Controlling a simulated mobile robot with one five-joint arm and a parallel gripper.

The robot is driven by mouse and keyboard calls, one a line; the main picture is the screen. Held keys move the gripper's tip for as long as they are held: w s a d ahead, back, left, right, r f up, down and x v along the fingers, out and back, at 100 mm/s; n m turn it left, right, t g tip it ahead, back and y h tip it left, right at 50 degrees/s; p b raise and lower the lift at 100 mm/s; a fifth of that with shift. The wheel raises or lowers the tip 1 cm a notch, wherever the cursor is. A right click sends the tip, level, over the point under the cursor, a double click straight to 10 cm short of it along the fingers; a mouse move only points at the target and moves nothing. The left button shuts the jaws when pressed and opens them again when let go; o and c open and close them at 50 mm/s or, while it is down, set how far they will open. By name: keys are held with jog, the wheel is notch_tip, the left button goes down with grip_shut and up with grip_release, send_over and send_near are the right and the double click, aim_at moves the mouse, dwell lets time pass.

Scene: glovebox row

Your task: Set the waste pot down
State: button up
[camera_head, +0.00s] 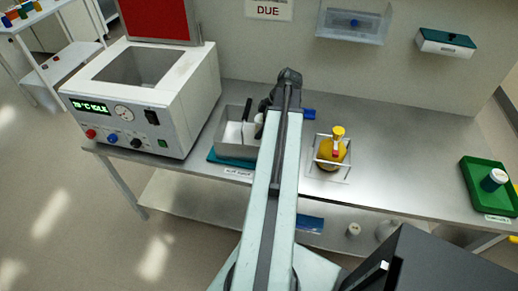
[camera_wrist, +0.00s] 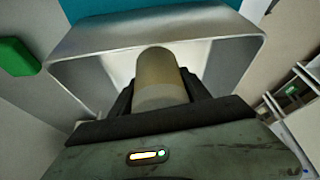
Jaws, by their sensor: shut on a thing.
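The waste pot, a pale beige cylinder (camera_wrist: 158,75), is between the dark fingers of my gripper (camera_wrist: 160,92) in the wrist view. My gripper is shut on it. Behind it in that view is a grey metal bin (camera_wrist: 85,62) with a pale interior. In the head view, my gripper (camera_head: 266,107) is at the bin's right side, and a bit of the pale pot (camera_head: 258,119) shows beside it. The bin (camera_head: 236,152) stands on a teal mat (camera_head: 213,156). My arm hides the bin's right part. I cannot tell whether the pot touches anything below.
A white oven-like machine (camera_head: 185,105) with a red lid stands left of the bin. A yellow-capped flask (camera_head: 332,150) sits in a white square holder right of my arm. A green tray (camera_head: 477,194) holds a small jar (camera_head: 494,180) at the far right. Bench between is clear.

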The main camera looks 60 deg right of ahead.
jog(key=shift+f+b, duration=2)
jog(key=shift+f, duration=0.65)
jog(key=o, duration=1.7)
jog(key=shift+r, duration=0.1)
jog(key=shift+r, duration=0.1)
jog(key=shift+r+p, duration=0.2)
jog(key=shift+p, duration=0.2)
jog(key=p+v, duration=1)
jog(key=v, duration=0.1)
jog(key=shift+s+d+r+p, duration=0.1)
jog(key=shift+s+r+p, duration=0.15)
jog(key=shift+r+p, duration=0.1)
